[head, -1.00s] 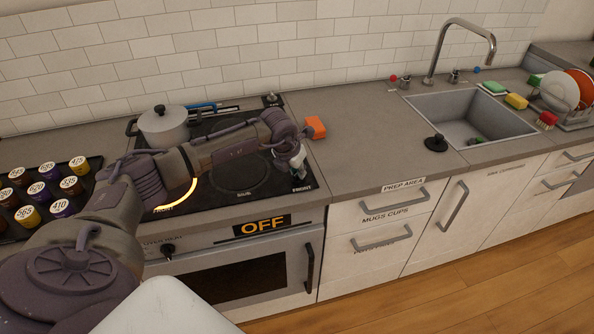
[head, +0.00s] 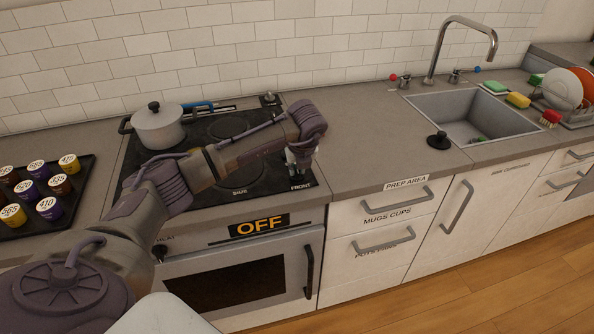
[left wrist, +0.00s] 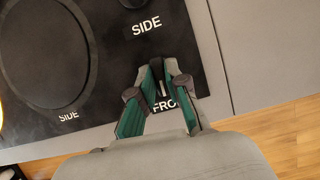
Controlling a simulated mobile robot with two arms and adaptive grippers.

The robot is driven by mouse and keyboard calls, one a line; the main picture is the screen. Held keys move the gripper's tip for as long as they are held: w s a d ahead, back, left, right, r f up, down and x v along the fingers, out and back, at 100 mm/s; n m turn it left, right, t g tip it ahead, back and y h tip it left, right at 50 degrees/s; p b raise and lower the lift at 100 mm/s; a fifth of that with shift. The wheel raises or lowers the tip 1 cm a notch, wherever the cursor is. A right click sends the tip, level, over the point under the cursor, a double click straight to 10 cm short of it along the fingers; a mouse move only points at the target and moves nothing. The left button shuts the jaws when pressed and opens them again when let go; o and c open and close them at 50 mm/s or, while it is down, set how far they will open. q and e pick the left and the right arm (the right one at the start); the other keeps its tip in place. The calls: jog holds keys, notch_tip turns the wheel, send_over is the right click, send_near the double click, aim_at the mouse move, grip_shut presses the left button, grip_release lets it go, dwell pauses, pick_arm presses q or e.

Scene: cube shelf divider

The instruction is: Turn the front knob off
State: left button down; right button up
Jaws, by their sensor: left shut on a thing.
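The front knob (left wrist: 162,88) is at the right front corner of the black cooktop (head: 215,192), beside the label FRONT. It is mostly hidden between the fingers, so its turn angle cannot be read clearly. My left gripper (left wrist: 163,74) is shut on it from above; in the head view the gripper (head: 300,164) hangs over the same corner. A yellow glow (left wrist: 2,115) shows at the left edge of the left wrist view; in the head view my arm covers that part of the cooktop. My right gripper is not in view.
A grey lidded pot (head: 159,130) stands at the back left of the cooktop. A tray of labelled cups (head: 85,193) lies to the left. An OFF sign (head: 259,226) is on the oven front.

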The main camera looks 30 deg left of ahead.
pick_arm(q)
jog(key=shift+n, duration=0.5)
jog(key=c, duration=1.2)
grip_release()
jog(key=shift+o, duration=0.2)
jog(key=v, duration=1.2)
jog(key=shift+w, duration=0.2)
